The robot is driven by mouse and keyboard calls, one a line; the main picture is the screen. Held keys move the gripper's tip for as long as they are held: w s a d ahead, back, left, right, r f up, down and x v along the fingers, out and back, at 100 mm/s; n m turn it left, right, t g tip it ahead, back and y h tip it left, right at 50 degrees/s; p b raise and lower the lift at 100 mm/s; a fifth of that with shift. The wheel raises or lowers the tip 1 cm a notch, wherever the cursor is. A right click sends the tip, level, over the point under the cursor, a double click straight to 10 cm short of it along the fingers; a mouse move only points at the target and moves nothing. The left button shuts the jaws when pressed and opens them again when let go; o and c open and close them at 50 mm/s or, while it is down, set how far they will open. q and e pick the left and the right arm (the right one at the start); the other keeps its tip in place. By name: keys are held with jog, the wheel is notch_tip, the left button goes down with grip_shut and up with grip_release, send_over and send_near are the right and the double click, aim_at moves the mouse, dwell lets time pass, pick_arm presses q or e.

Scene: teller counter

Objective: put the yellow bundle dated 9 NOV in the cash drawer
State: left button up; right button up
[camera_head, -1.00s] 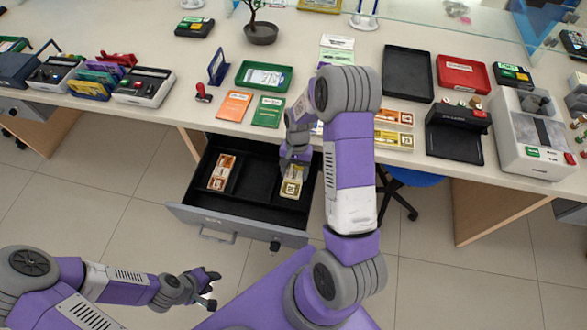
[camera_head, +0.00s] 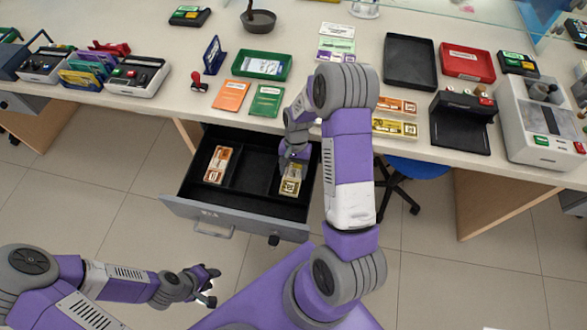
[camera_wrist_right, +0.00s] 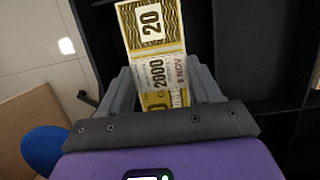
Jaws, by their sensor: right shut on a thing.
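The yellow bundle (camera_head: 291,187) is in the right compartment of the open cash drawer (camera_head: 262,217), tilted or flat I cannot tell. In the right wrist view the bundle (camera_wrist_right: 152,35) shows "20", "2000" and a white band reading 9 NOV. My right gripper (camera_head: 293,161) is shut on the bundle, one finger on each side, and hides its near end in the wrist view. My left gripper (camera_head: 211,286) is empty, fingers apart, in front of the drawer over the floor.
An orange bundle (camera_head: 218,165) lies in the drawer's left compartment. More orange bundles (camera_head: 396,106) and a yellow bundle (camera_head: 394,128) lie on the counter, right of my right arm. A blue chair (camera_head: 418,168) stands under the counter. The drawer's middle is bare.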

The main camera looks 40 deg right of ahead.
jog(key=o, duration=1.3)
jog(key=shift+c, duration=0.2)
jog(key=shift+p+v, duration=1.3)
jog(key=shift+v, duration=2.5)
